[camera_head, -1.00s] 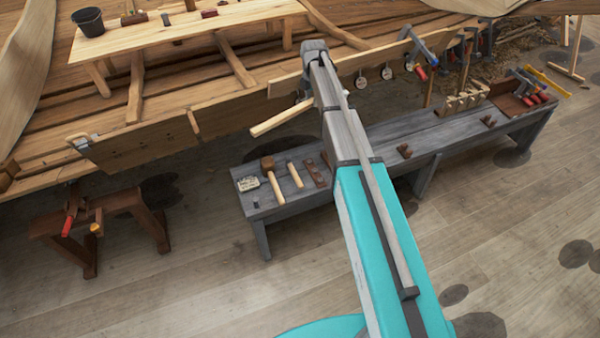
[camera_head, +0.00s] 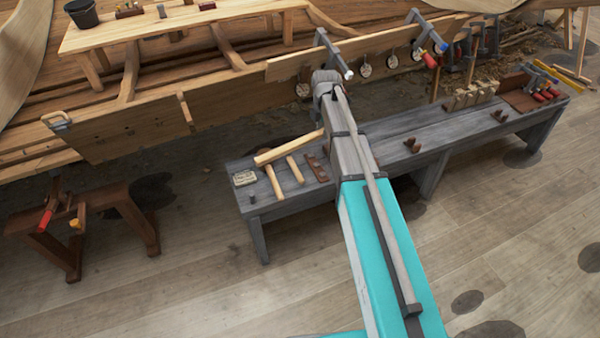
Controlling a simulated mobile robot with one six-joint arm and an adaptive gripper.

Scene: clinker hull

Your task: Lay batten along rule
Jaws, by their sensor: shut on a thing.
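A pale, straight wooden batten (camera_head: 287,147) sticks out to the left from behind my forearm and slants up to the right. Its right end is hidden behind the arm. It appears above the left part of the grey bench (camera_head: 400,127); I cannot tell how high. My gripper's fingers are hidden behind my arm, below the grey wrist, and the batten moves with the arm as a held piece does. I cannot make out the rule for certain.
On the bench, a mallet (camera_head: 274,182), a wooden-handled tool (camera_head: 295,169) and a white label block (camera_head: 244,179) lie below the batten. Clamps (camera_head: 334,54) grip the hull plank (camera_head: 385,42) behind. A brown sawhorse (camera_head: 112,200) stands left. The floor in front is mostly clear.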

